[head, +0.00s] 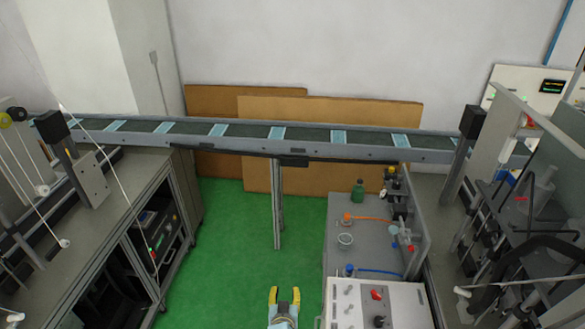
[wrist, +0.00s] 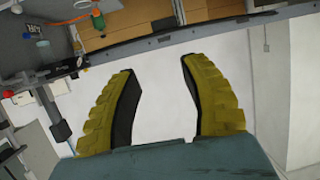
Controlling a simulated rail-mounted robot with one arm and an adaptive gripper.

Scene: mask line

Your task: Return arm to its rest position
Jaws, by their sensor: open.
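My gripper (head: 284,297) shows at the bottom middle of the head view, above the green floor. Its two yellow fingers stand apart with nothing between them. In the wrist view, my gripper (wrist: 160,88) is open, with dark inner pads and a clear gap showing pale wall behind. It touches nothing that I can see. The rest of my arm is mostly outside the head view.
A conveyor (head: 250,136) carrying several light blue masks (head: 277,133) crosses ahead. A dark cabinet (head: 163,240) stands left.

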